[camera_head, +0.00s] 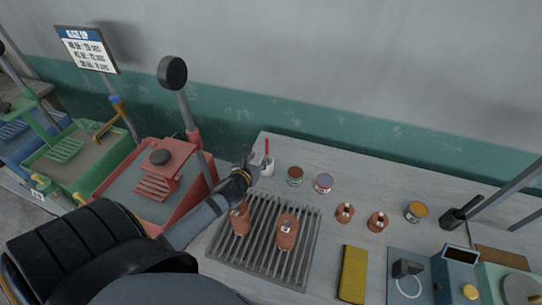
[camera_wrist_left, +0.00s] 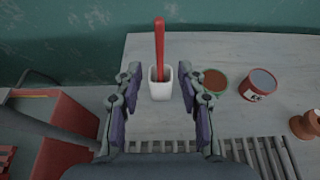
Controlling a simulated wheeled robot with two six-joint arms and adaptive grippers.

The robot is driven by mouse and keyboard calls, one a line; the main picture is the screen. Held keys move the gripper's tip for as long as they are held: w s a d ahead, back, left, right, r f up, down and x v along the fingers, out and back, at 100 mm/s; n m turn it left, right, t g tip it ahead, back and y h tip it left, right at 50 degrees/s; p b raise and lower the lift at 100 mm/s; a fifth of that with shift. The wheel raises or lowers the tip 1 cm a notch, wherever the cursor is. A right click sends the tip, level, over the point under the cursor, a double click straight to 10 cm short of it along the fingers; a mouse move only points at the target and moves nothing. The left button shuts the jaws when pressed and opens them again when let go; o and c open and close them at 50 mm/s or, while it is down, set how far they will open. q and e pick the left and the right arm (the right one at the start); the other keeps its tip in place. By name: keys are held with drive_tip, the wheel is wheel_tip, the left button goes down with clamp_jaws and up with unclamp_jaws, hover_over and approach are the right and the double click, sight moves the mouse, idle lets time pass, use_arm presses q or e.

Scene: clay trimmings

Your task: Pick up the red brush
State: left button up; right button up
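The red brush (camera_head: 267,147) stands upright in a small white cup (camera_head: 267,168) at the back left of the table. In the left wrist view the brush (camera_wrist_left: 159,45) rises from the cup (camera_wrist_left: 160,88), with its lower end hidden inside. My left gripper (camera_head: 248,158) is just left of the cup in the head view. In the left wrist view its fingers (camera_wrist_left: 160,75) are spread apart, with the cup and brush showing in the gap and nothing gripped. My right gripper is in neither view.
Two clay cups (camera_head: 286,232) stand on a slatted metal rack (camera_head: 262,262) below my left arm. A green-banded tin (camera_head: 295,176) and a red tin (camera_head: 323,183) stand right of the white cup. A red machine (camera_head: 160,185) is at left; the wall is behind.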

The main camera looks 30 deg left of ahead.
sight(266, 148)
use_arm(q)
drive_tip(key=x, duration=0.3)
drive_tip(key=shift+w+r+p, duration=0.1)
drive_tip(key=shift+r+p, duration=0.05)
drive_tip(key=shift+p, duration=0.15)
drive_tip(key=p+x, duration=0.1)
drive_tip(key=x, duration=0.1)
drive_tip(key=shift+w, duration=0.35)
drive_tip(key=x, duration=0.1)
drive_tip(key=p+x, duration=0.1)
drive_tip(key=x, duration=0.1)
drive_tip(key=shift+w+a, duration=0.15)
drive_tip(key=shift+a, duration=0.15)
drive_tip(key=shift+w+f, duration=0.3)
drive_tip(key=shift+w, duration=0.1)
drive_tip(key=shift+s+r, duration=0.1)
drive_tip(key=shift+s, duration=0.05)
drive_tip(key=c, duration=0.3)
clamp_jaws()
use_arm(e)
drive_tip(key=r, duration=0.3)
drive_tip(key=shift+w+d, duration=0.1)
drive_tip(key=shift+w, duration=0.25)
